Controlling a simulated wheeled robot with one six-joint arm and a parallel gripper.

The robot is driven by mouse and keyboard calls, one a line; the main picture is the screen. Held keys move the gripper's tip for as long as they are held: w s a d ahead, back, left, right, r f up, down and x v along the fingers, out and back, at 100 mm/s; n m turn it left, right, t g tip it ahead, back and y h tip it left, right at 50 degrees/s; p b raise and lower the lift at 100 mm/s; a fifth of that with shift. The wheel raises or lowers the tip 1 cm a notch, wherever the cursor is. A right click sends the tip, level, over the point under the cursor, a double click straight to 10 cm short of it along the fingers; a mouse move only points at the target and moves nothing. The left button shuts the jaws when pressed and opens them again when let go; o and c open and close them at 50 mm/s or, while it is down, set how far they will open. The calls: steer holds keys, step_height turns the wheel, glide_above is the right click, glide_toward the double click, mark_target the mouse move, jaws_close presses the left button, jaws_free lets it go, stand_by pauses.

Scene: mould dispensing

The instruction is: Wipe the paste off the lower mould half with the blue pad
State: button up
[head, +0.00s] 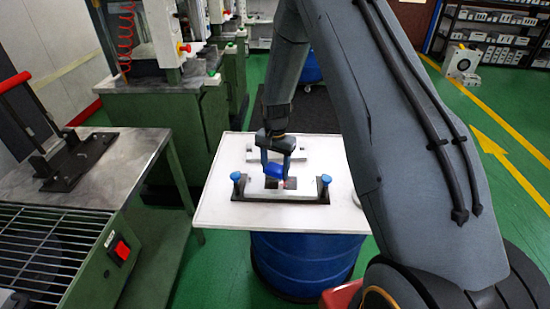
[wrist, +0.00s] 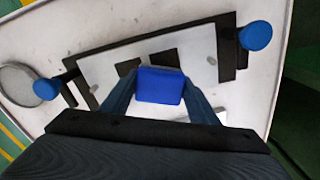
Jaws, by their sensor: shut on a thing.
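My gripper (head: 277,166) is shut on the blue pad (head: 273,171), and the pad also shows between the fingers in the wrist view (wrist: 160,86). The lower mould half (head: 255,190) is a pale plate with dark recesses, set in a black frame with a blue knob at each end. It also shows in the wrist view (wrist: 197,72). The pad is over the plate's middle, beside the dark recesses. Whether it touches the plate is unclear. A small reddish spot shows beside the pad in the head view; I cannot tell if it is paste. The pad and fingers hide part of the plate.
The frame lies on a white tabletop (head: 215,210) above a blue drum (head: 300,265). Another pale block (head: 309,155) with dark fittings lies behind the mould. A round grey dish (wrist: 22,85) is at the left in the wrist view. The blue knobs (head: 324,180) stand up at the frame's ends.

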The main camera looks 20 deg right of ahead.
mark_target(275, 168)
steer(key=shift+r+p, duration=1.1)
steer(key=shift+r, duration=1.45)
